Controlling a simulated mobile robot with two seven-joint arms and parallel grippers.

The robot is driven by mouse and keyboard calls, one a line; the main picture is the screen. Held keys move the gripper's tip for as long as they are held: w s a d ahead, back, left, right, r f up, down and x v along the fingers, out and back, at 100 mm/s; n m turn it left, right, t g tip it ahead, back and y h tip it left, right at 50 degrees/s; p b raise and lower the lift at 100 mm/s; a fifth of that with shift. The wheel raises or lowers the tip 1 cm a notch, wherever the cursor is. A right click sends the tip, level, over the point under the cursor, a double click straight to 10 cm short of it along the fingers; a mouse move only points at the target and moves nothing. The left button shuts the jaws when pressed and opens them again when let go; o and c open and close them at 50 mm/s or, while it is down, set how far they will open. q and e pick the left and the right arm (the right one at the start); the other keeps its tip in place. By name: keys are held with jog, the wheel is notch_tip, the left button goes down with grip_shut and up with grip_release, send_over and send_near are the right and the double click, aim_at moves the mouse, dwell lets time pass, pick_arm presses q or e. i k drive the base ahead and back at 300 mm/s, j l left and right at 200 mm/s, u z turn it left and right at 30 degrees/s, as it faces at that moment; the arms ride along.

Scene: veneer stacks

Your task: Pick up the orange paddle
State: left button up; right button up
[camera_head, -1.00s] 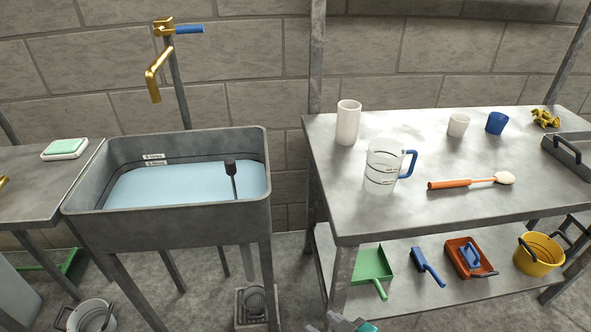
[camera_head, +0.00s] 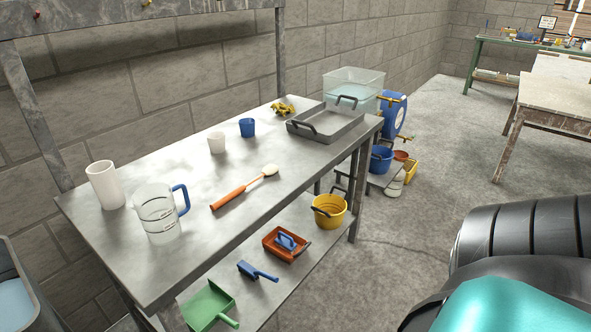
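The orange paddle (camera_head: 229,197) lies on the grey metal table (camera_head: 238,221). Its thick orange handle points to the lower left and its pale rounded head to the upper right. It lies flat, to the right of the clear measuring jug with the blue handle (camera_head: 160,215), apart from it. Nothing covers the paddle. Neither gripper shows; only part of my own arm is in the lower right corner.
A white cylinder (camera_head: 105,186), white cup (camera_head: 217,143), blue cup (camera_head: 247,128) and grey tray (camera_head: 335,122) stand on the table. A lower shelf holds a green dustpan (camera_head: 208,305), blue brush, orange tray and yellow bucket (camera_head: 329,211). Open floor lies to the right.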

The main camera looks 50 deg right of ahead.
aim_at(271, 169)
jog(key=z, duration=1.2)
jog(key=i+z, duration=0.1)
jog(key=z, duration=0.15)
jog(key=i+j+z, duration=0.1)
jog(key=z, duration=0.2)
